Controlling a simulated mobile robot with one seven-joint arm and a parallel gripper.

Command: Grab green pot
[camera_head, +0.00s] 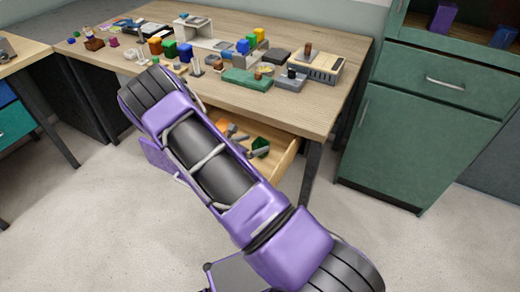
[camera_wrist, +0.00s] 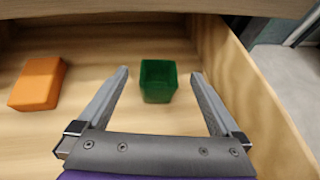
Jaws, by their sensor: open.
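The green pot (camera_wrist: 158,82) is a small square dark green cup, open at the top, inside the open wooden drawer. In the wrist view it sits between and slightly beyond the two fingertips of my gripper (camera_wrist: 159,74), with a gap on each side. My gripper is open and empty. In the head view the green pot (camera_head: 260,147) shows in the drawer under the table, partly covered. My arm hides much of the drawer there.
An orange block (camera_wrist: 38,84) lies left of the pot in the drawer. The drawer's right wall (camera_wrist: 250,85) is close to my right finger. The tabletop edge overhangs the drawer. The wooden table (camera_head: 335,40) holds many small objects. A green cabinet (camera_head: 420,130) stands at right.

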